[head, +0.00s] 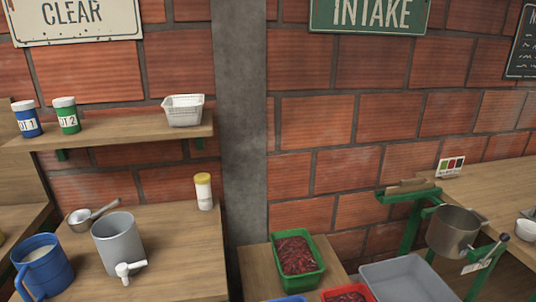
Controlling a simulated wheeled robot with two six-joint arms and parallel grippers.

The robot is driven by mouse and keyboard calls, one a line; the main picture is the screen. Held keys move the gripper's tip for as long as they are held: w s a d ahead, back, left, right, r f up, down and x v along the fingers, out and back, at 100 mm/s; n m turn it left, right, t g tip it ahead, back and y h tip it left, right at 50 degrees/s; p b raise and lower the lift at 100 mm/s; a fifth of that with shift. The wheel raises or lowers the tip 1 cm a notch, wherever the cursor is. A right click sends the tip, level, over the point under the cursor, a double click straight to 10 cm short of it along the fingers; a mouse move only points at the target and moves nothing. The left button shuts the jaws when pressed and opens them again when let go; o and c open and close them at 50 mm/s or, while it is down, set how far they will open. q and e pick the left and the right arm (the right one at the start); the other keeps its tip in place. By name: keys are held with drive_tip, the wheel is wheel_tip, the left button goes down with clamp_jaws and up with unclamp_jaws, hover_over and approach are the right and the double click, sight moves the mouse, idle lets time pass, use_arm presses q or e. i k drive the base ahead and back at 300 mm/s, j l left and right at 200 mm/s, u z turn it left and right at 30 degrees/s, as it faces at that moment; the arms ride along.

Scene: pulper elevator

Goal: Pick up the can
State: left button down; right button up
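No gripper of mine shows in the head view. Several can-like things are in view, and I cannot tell which one is the can. A blue can with a white lid (27,120) and a green can with a white lid (67,116) stand upright on the wall shelf at the left. A small white container with a yellow lid (203,191) stands upright on the left table, near the wall. A grey cylinder with a white spout or tap (118,244) and a blue handled jug (42,265) with pale contents stand nearer.
The shelf (130,137) also holds a white basket (184,110). A metal ladle (88,215) lies behind the grey cylinder. The left table (185,255) is clear at its right. A green tray of red cherries (297,256), a grey bin (405,280) and a metal pot (452,232) are right of the pillar (242,130).

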sight(40, 260)
drive_tip(key=u, duration=1.55)
